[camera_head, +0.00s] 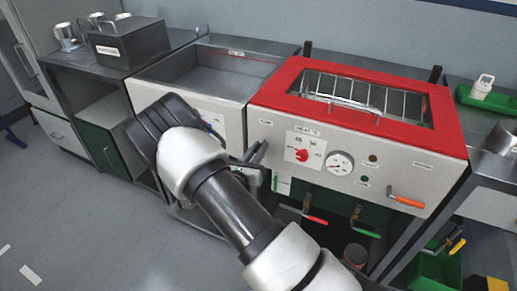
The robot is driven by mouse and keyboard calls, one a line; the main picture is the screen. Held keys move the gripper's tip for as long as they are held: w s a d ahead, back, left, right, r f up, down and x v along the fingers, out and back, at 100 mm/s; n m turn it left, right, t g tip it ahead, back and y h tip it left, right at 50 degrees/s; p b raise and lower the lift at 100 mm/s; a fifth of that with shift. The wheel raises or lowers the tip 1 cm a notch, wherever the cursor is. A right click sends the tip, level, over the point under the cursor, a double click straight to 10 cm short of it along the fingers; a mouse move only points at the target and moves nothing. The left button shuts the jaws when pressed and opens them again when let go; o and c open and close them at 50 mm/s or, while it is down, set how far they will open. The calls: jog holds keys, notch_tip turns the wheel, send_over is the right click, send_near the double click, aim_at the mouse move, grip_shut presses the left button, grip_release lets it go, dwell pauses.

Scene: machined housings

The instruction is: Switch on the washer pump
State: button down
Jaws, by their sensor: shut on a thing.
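The washer (440,150) is a white box with a red rim and wire racks inside, right of centre. Its front carries a red heat knob (302,155), a round gauge (341,164), small indicator lights and an orange handle (406,201). A small label, too small to read surely, sits at the front's upper left. My gripper (258,160) is at the left end of this front, below that label. It is shut on a part there that my fingers and wrist mostly hide, so I cannot tell its shape or position.
A red-handled valve (304,214) and a green-handled valve (361,224) hang below the washer. An open steel basin (222,72) adjoins it on the left. A dark lidded box (128,44) stands farther left. Green bins are at the lower right. The floor at left is clear.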

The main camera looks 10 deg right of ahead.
notch_tip(320, 180, up, 2)
jog(key=g+y+p, duration=0.1)
jog(key=p, duration=0.2)
jog(key=shift+w+d+r+g+p, duration=0.1)
jog(key=shift+r+g+p, duration=0.2)
jog(key=shift+g+p, duration=0.6)
jog(key=y+p, duration=0.1)
jog(key=g+p, duration=0.1)
jog(key=p, duration=0.1)
jog(key=shift+w+d+r+y, duration=0.15)
jog(key=shift+w+y, duration=0.05)
jog(key=shift+y, duration=0.2)
jog(key=shift+f+g, duration=0.2)
jog(key=shift+g, duration=0.1)
jog(key=c, duration=1.7)
grip_release()
jog(key=p+v, duration=0.1)
jog(key=v, duration=1.6)
jog(key=shift+s+r+p, duration=0.15)
jog(key=shift+r+p, duration=0.1)
jog(key=shift+p, duration=0.05)
